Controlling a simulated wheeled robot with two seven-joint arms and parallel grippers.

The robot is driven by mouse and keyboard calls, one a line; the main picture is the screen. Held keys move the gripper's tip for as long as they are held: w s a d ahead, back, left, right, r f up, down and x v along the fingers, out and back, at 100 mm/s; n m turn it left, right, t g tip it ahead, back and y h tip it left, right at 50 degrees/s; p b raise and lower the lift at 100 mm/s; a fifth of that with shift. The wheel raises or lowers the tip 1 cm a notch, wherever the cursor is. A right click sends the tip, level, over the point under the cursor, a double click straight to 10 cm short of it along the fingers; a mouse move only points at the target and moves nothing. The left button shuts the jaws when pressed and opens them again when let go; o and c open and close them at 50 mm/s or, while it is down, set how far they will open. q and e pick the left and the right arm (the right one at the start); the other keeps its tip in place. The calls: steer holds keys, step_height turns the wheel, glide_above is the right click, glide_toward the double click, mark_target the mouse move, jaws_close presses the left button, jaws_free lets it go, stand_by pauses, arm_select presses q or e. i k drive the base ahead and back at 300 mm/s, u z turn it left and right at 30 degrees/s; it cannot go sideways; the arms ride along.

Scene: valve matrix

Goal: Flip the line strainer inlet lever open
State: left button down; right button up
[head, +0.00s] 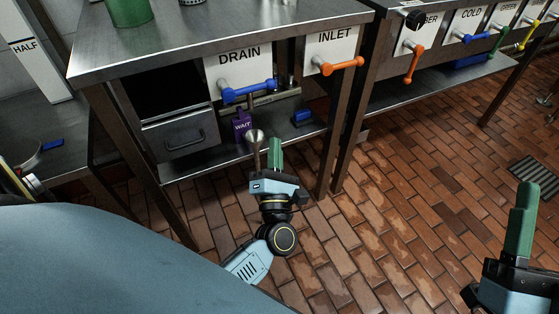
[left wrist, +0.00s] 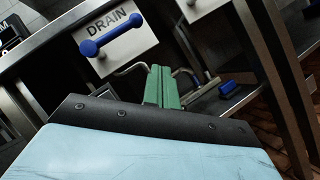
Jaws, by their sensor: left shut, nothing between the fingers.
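The INLET plate (head: 331,46) is on the front of the near steel table. Its orange lever (head: 340,66) lies roughly level, its free end to the right. In the left wrist view only the lower part of a white plate (left wrist: 200,7) shows right of DRAIN, with no lever visible on it. My left gripper (head: 275,153) is shut and empty, below and left of the INLET lever and apart from it. Its green fingers (left wrist: 161,86) also show in the left wrist view. My right gripper (head: 524,215) is at the lower right, far from the levers; its finger gap is unclear.
The blue DRAIN lever (head: 248,91) is level, left of INLET. A purple WAIT tag (head: 242,125) hangs below it. A blue block (head: 303,117) rests on the lower shelf. Another orange lever (head: 413,64) hangs down on the right table. Table legs (head: 350,130) stand near; brick floor is open rightward.

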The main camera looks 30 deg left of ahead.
mark_target(327, 69)
steer(key=k, duration=1)
